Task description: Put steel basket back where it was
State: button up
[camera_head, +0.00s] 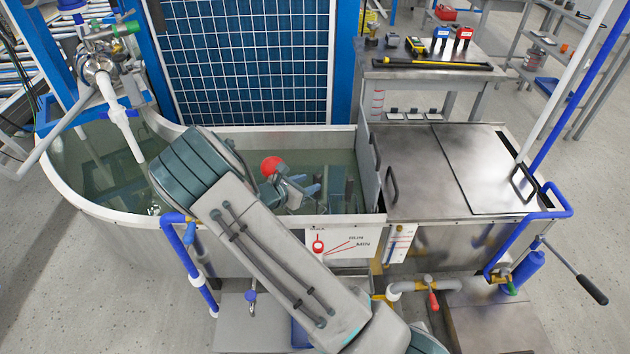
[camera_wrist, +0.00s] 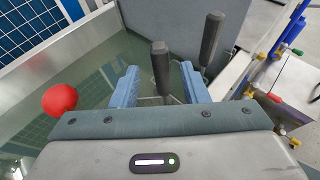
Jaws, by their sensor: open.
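My gripper (camera_head: 300,190) is low over the open water tank (camera_head: 345,131). Its two blue fingers are apart in the wrist view (camera_wrist: 160,70). A dark upright grip (camera_wrist: 160,62) on a thin metal stem shows between the fingers; I cannot tell whether they touch it. A second dark grip (camera_wrist: 211,42) stands beyond the right finger. Both appear as short dark posts (camera_head: 348,192) at the tank's right end in the head view. They may belong to the steel basket; no basket body shows clearly, as my gripper and the water hide what is below.
A red ball (camera_head: 271,166) is beside my gripper, left in the wrist view (camera_wrist: 60,98). An upright grey panel (camera_head: 368,165) bounds the tank's right end. Steel lids (camera_head: 483,165) with black handles lie right of it. A pipe nozzle (camera_head: 125,125) hangs over the left end.

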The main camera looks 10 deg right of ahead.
jog(key=v, duration=0.7)
jog(key=s+d+r+m+g+y, duration=0.4)
jog(key=s+d+r+m+g, duration=0.45)
jog(key=s+m, duration=0.45)
jog(key=s+r+m+t+y, duration=0.3)
jog(key=s+r+m+y, duration=0.4)
jog(key=s+r+m, duration=0.3)
jog(key=s+m, duration=0.1)
jog(key=s, duration=0.3)
jog(key=shift+s+a+r+m, duration=0.3)
jog(key=shift+a+r+m, duration=0.05)
jog(key=shift+a+m, duration=0.05)
jog(key=shift+c, duration=0.5)
